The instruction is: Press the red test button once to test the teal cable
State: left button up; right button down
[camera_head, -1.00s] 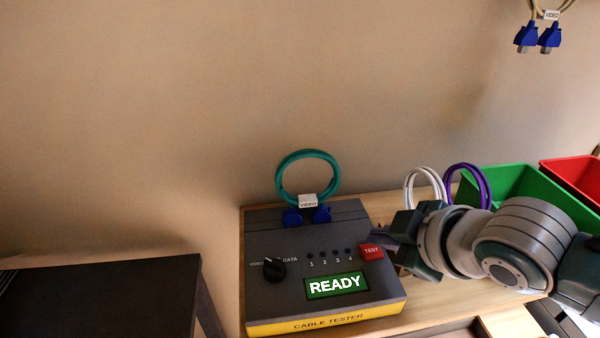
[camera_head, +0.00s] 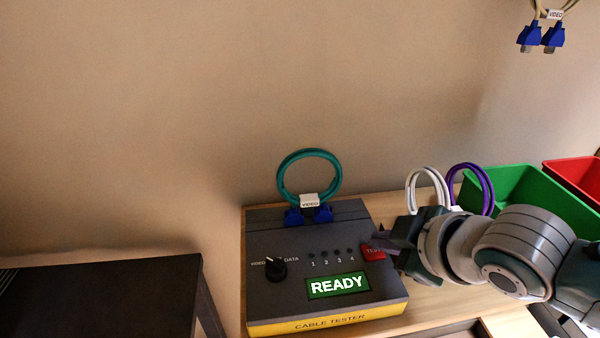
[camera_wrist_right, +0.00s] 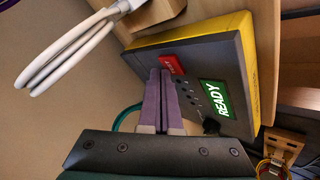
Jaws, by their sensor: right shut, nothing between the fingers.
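The cable tester (camera_head: 300,237) is a dark grey box with a yellow front on the wooden table, and its screen (camera_head: 338,286) reads READY. The teal cable (camera_head: 281,180) stands in a loop at its back, its blue plugs in the tester and a VIDEO label on it. The red test button (camera_head: 372,254) is at the tester's right, partly covered by my right gripper (camera_head: 380,240). In the right wrist view the shut, empty purple fingers (camera_wrist_right: 160,75) point toward the red button (camera_wrist_right: 172,64); I cannot tell whether they touch it. My left gripper is not in view.
A white cable (camera_head: 411,190) and a purple cable (camera_head: 489,188) stand behind my right arm. A green bin (camera_head: 530,190) and a red bin (camera_head: 575,175) are at the right. A VIDEO-labelled cable with blue plugs (camera_head: 541,38) hangs above. A dark table (camera_head: 110,290) is at the left.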

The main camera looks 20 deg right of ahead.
aim_at(379, 256)
jog(key=shift+f, duration=0.45)
dwell(0.5)
jog(key=shift+r, duration=0.1)
jog(key=shift+r+p, duration=0.6)
jog(key=shift+r, duration=0.15)
jog(key=shift+r, duration=0.1)
jog(key=shift+r+p, duration=0.25)
jog(key=shift+p, duration=0.25)
notch_tip(379, 256, up, 4)
jog(key=p, duration=0.5)
jog(key=shift+r, duration=0.25)
jog(key=shift+f, duration=0.1)
